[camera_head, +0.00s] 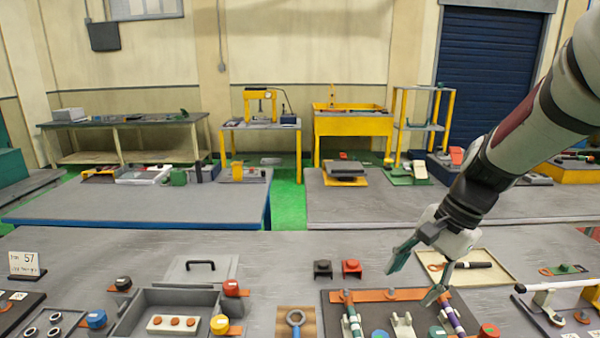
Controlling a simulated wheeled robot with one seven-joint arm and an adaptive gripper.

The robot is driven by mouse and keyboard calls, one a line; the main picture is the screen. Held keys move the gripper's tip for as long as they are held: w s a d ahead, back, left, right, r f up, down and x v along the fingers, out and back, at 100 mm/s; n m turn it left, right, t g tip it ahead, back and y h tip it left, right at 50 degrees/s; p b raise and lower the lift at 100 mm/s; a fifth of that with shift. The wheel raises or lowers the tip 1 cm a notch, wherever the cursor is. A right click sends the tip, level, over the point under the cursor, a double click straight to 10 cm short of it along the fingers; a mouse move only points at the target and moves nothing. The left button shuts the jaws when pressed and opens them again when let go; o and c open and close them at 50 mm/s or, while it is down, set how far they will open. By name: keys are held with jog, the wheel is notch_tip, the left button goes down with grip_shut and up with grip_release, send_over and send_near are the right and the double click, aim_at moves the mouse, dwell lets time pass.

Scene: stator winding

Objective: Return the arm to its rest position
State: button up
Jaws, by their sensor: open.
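My arm (525,120) reaches in from the upper right of the head view. My gripper (420,272) is open, with its two fingers spread and pointing down. It is above the dark mat (375,318) on the near grey table. No object shows between the fingers. One fingertip appears close to the orange bar (378,295) and a purple-and-white rod (453,315) on the mat; I cannot tell whether it touches them.
A grey bin (185,300) with coloured knobs around it stands at front left. A cream tray (500,268) with a dark-handled tool lies right of the gripper. Black and red blocks (351,268) sit behind the mat. The table's back left stretch is mostly clear.

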jog(key=s+a+r+n+t+h, duration=0.1)
jog(key=s+r+n+t+h, duration=0.1)
jog(key=s+r+n, duration=0.3)
jog(key=s+a+r+n+t+h, duration=0.1)
jog(key=s+r+n, duration=0.3)
jog(key=s, duration=0.9)
jog(key=shift+r+n+t+h, duration=0.45)
jog(key=shift+n+t, duration=0.45)
jog(key=shift+n, duration=0.4)
